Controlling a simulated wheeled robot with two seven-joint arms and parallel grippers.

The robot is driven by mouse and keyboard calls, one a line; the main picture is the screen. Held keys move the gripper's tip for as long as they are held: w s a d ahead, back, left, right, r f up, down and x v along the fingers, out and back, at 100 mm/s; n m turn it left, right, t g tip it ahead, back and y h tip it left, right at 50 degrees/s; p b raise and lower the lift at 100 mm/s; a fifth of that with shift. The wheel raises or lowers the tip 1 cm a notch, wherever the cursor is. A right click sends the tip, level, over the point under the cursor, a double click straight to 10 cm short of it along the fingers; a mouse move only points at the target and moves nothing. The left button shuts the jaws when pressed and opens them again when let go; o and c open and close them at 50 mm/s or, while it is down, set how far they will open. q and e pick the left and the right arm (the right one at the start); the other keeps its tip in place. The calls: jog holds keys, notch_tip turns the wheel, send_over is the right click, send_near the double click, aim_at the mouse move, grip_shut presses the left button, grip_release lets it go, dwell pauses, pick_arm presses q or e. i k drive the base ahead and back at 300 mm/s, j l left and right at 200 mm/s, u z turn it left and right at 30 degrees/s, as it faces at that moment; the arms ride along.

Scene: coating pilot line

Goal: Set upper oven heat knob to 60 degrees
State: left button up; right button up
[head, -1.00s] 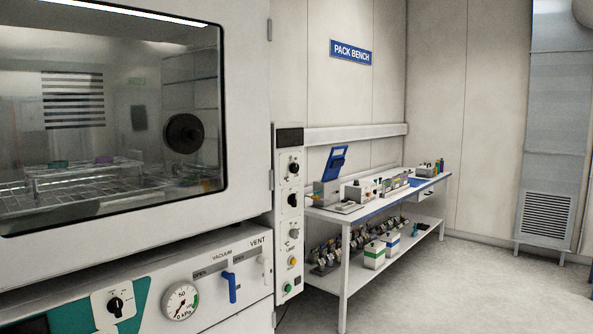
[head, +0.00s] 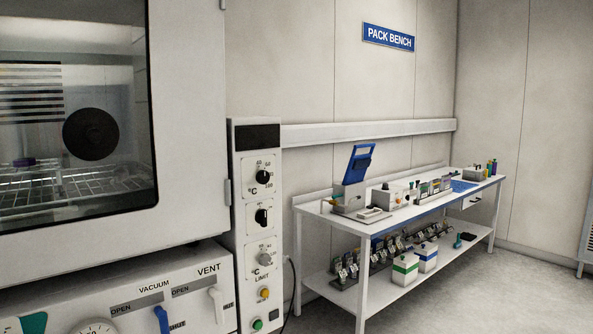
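The oven (head: 190,120) with a glass window fills the left of the head view. A narrow control panel (head: 240,215) stands at its right side. The panel's top black knob (head: 264,177) sits in a scale with numbers around it and a °C mark; its exact setting is too small to read. Below it are a black switch knob (head: 262,216) and a grey limit knob (head: 265,259) with its own °C scale. Neither of my grippers is in view.
A yellow button (head: 265,294) and a green button (head: 257,324) are low on the panel. Blue vacuum and white vent handles (head: 215,303) are below the oven door. A pack bench (head: 345,218) with devices stands to the right. Floor (head: 455,295) is clear at right.

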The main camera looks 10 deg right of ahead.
aim_at(262, 177)
jog(key=i+l, duration=0.15)
jog(key=l, duration=0.25)
jog(key=i+l+u, duration=0.1)
jog(key=l, duration=0.25)
jog(key=i+l, duration=0.25)
jog(key=l, duration=0.15)
jog(key=i+l+u, duration=0.1)
jog(key=l, duration=0.3)
jog(key=i+l, duration=0.15)
jog(key=l, duration=0.25)
jog(key=i+l+u, duration=0.1)
jog(key=l, duration=0.3)
jog(key=i+l, duration=0.2)
jog(key=l, duration=0.25)
jog(key=i+l+u, duration=0.1)
jog(key=l, duration=0.3)
